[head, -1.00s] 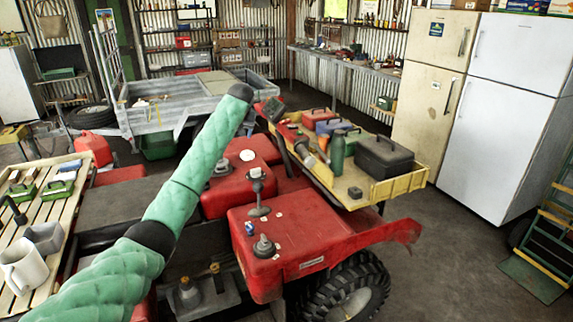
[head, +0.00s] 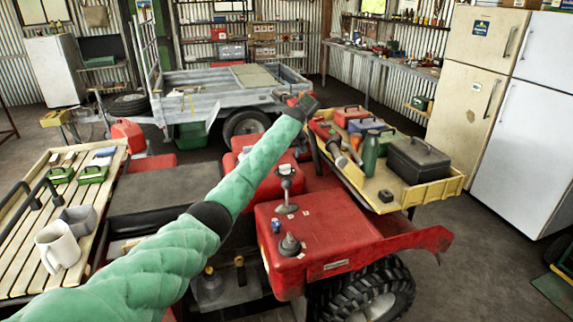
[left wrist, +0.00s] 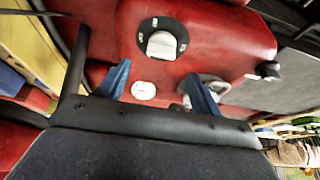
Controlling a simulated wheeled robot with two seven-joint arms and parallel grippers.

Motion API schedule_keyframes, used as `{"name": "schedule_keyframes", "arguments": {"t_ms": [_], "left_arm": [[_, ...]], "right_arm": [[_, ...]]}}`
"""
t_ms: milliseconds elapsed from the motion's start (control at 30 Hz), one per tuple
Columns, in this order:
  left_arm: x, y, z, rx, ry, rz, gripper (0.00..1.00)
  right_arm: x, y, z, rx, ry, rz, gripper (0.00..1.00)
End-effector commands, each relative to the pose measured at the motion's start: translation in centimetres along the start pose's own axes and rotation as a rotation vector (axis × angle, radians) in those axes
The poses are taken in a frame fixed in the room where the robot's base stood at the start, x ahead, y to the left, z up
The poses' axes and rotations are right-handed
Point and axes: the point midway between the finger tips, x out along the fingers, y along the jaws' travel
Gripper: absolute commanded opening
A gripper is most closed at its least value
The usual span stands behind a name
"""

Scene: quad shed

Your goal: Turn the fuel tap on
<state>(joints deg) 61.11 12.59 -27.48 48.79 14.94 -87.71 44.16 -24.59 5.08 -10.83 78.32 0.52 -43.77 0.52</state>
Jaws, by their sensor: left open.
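The fuel tap (left wrist: 162,43) is a white knob on a round black dial with small white marks, set in red bodywork in the left wrist view. I cannot make out the marks or clearly tell which setting the knob is at. My left gripper (left wrist: 158,70) is open, its two blue fingers apart and nothing between them. The knob appears beyond the fingertips, between their lines and apart from them. In the head view my left gripper (head: 304,103) is small and dark at the end of the green-sleeved arm, above the red quad (head: 310,235). I cannot see the tap there.
A yellow tray (head: 440,190) with a dark toolbox (head: 418,160) and other items lies right of my left gripper. A grey trailer (head: 200,90) stands behind. Fridges (head: 525,140) stand at right.

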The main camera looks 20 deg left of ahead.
Motion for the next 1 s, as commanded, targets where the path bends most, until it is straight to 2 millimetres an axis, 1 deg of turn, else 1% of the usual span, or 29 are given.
{"name": "schedule_keyframes", "arguments": {"t_ms": [300, 500, 700, 967, 1000], "left_arm": [[4.1, 0.0, -0.1, 0.001, -0.001, -0.001, 0.65], [6.1, 0.0, 0.0, 0.002, -0.001, -0.002, 0.65], [6.8, 0.0, 0.0, 0.002, 0.000, 0.000, 0.65], [6.9, 0.0, 0.0, 0.002, 0.001, 0.000, 0.65], [6.9, 0.0, 0.0, 0.002, 0.001, 0.000, 0.58]], "right_arm": [[2.3, 1.0, 2.0, -0.010, 0.015, 0.012, 0.36], [3.1, 1.3, 2.6, -0.013, 0.021, 0.016, 0.36], [3.5, 1.4, 2.9, -0.014, 0.024, 0.017, 0.36], [3.6, 1.5, 2.9, -0.014, 0.026, 0.018, 0.36], [3.6, 1.6, 2.8, -0.014, 0.026, 0.019, 0.36]]}}
